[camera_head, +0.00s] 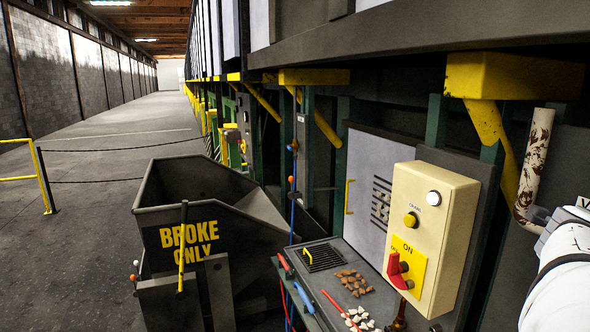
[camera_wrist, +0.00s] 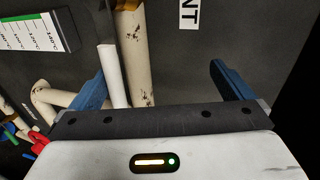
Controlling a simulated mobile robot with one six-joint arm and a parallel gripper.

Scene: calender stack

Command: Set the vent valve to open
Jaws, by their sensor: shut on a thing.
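In the wrist view my gripper (camera_wrist: 158,68) has its two blue fingers wide apart. A rust-spotted cream pipe (camera_wrist: 138,65) shows between them. A plain pale bar (camera_wrist: 112,76) stands close beside the left finger. I cannot tell whether it touches, nor whether it is the vent valve's handle. A white label ending in "NT" (camera_wrist: 189,12) lies beyond the fingers. In the head view the stained pipe (camera_head: 535,155) bends down at the right, close to my white arm. A white label (camera_head: 584,202) is cut off at the edge. The valve's setting is not readable.
A cream control box (camera_head: 432,200) with a red switch (camera_head: 396,272) is left of the pipe. A bench (camera_head: 328,292) holds small brown and pale pieces. A dark "BROKE ONLY" bin (camera_head: 160,265) stands left. Yellow brackets (camera_head: 510,76) jut overhead.

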